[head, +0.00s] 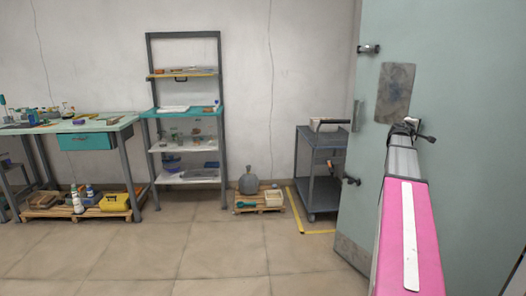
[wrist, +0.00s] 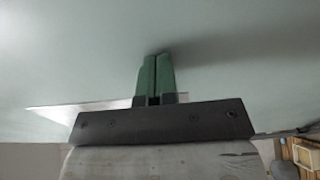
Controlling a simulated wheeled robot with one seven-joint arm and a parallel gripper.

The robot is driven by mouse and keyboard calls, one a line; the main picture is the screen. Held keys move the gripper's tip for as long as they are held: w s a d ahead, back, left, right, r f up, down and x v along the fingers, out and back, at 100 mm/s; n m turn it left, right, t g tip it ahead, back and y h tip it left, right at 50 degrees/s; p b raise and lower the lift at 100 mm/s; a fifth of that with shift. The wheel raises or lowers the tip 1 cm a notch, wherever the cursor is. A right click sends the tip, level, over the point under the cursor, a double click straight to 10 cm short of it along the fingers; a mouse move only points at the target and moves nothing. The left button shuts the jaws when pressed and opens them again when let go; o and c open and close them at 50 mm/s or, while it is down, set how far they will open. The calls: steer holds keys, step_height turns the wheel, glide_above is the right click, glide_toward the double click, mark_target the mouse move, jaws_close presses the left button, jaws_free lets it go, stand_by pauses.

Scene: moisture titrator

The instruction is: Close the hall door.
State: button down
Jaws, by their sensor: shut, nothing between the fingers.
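The hall door (head: 465,110) is a pale grey-green panel filling the right of the head view, standing at an angle into the room. It has a grey plate (head: 396,92), a vertical metal piece (head: 357,115) near its left edge and a dark lever-like fitting (head: 352,181) lower down. My arm reaches toward it. My gripper (wrist: 153,78) has green fingers, shut and empty, pointing at the pale door surface in the wrist view. The fingertips are at or very near that surface; contact cannot be told. In the head view the fingers are mostly hidden by my arm.
A grey cart (head: 319,170) stands just left of the door inside yellow floor tape (head: 297,210). A small pallet (head: 258,204), a shelf rack (head: 187,115) and a workbench (head: 75,127) line the wall. The tiled floor (head: 205,250) in front is clear.

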steer(key=x, duration=2)
steer(key=shift+w+d, duration=0.2)
steer(key=shift+w, duration=0.1)
stand_by(5.7)
